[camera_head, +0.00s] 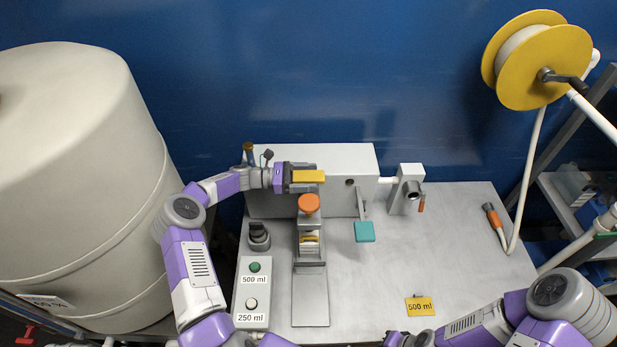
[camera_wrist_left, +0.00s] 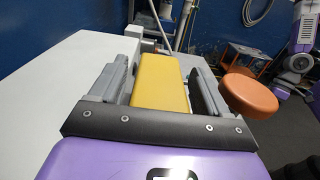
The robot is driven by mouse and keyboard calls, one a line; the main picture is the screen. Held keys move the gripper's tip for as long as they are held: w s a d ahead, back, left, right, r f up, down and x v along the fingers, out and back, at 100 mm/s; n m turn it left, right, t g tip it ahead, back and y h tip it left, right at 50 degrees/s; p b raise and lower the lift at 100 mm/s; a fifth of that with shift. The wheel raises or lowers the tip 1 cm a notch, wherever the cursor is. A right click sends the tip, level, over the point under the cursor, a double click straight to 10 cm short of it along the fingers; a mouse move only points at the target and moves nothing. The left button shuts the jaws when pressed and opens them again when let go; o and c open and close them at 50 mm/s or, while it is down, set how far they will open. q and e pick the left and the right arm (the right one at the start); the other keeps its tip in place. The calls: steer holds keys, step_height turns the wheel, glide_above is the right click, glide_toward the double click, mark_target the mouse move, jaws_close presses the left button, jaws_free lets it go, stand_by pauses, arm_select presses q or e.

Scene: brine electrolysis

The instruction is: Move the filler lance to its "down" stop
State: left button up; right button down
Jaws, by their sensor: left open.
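A yellow bar-shaped grip (camera_head: 309,176), which looks like the filler lance's handle, sits in front of the light grey machine box. My left gripper (camera_head: 314,177) is open around it; in the left wrist view the yellow grip (camera_wrist_left: 159,82) lies between the two fingers (camera_wrist_left: 165,58), with a narrow gap at each side. An orange round knob (camera_head: 309,203) is just below the grip, and it shows right of the fingers in the left wrist view (camera_wrist_left: 249,94). The lance's tube and stops cannot be made out. My right gripper (camera_head: 398,340) is partly cut off at the bottom edge.
The grey box (camera_head: 350,160) stands behind my left gripper. A button panel (camera_head: 253,292) marked 500 ml and 250 ml is at front left. A teal paddle (camera_head: 364,232) hangs to the right. A yellow 500 ml card (camera_head: 420,307) lies on the mostly clear bench (camera_head: 455,245).

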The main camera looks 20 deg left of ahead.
arm_select(q)
steer(key=v, duration=0.7)
steer(key=shift+b, duration=0.45)
steer(key=shift+s+a, duration=0.1)
